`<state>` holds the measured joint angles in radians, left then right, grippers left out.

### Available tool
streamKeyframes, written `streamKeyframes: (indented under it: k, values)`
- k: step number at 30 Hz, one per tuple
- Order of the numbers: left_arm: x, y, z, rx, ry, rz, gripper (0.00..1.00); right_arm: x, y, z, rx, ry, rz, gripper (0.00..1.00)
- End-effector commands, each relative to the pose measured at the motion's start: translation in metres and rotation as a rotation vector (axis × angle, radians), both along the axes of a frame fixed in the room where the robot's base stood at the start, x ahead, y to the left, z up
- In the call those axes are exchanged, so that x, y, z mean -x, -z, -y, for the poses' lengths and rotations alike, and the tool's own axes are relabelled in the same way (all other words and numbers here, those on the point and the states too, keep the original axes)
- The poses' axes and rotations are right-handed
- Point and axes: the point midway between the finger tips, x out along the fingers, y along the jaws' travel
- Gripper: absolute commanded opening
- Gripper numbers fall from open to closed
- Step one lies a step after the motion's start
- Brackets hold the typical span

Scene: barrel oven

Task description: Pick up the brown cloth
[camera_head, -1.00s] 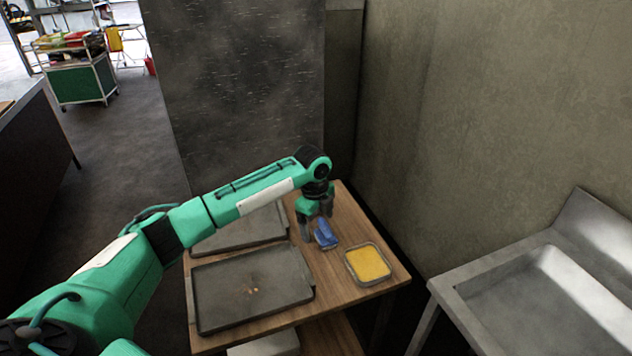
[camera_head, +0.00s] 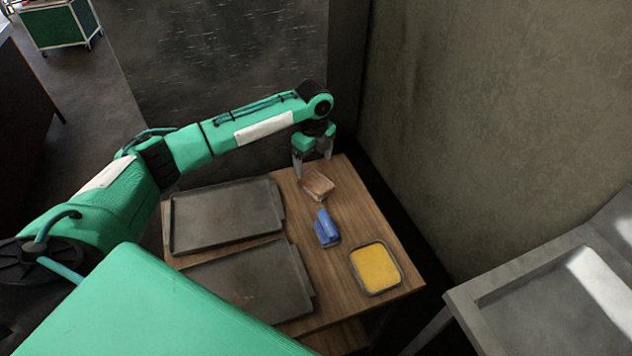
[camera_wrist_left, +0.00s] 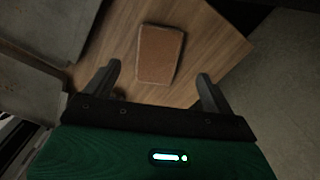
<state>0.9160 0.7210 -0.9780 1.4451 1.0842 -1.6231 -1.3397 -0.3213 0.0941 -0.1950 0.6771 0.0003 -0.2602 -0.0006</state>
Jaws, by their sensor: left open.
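The brown cloth (camera_head: 317,185) lies on the wooden table (camera_head: 340,267) near its back end, and looks like a small block-shaped piece with a paler edge. In the left wrist view the brown cloth (camera_wrist_left: 159,54) lies ahead of the fingertips, roughly centred between them. My left gripper (camera_head: 312,168) is open and empty above the table, just behind the cloth in the head view. Its two fingers also show apart in the left wrist view (camera_wrist_left: 159,72). My right gripper is not in view.
A blue brush-like object (camera_head: 326,229) and a dish with yellow contents (camera_head: 377,268) stand on the table in front of the cloth. Two dark trays (camera_head: 225,214) (camera_head: 250,283) lie to the left. A wall rises behind, and a metal sink (camera_head: 545,300) stands right.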

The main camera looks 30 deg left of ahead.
Motion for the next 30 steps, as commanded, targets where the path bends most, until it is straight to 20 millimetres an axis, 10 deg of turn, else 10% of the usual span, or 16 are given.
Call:
streamKeyframes:
  k: [26,30]
  values:
    - [0.003,0.071,-0.002,-0.001,0.001,0.001,0.87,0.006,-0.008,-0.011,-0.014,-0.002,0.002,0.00]
    - [0.002,0.071,-0.002,-0.001,0.001,0.001,0.62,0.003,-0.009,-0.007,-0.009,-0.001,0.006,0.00]
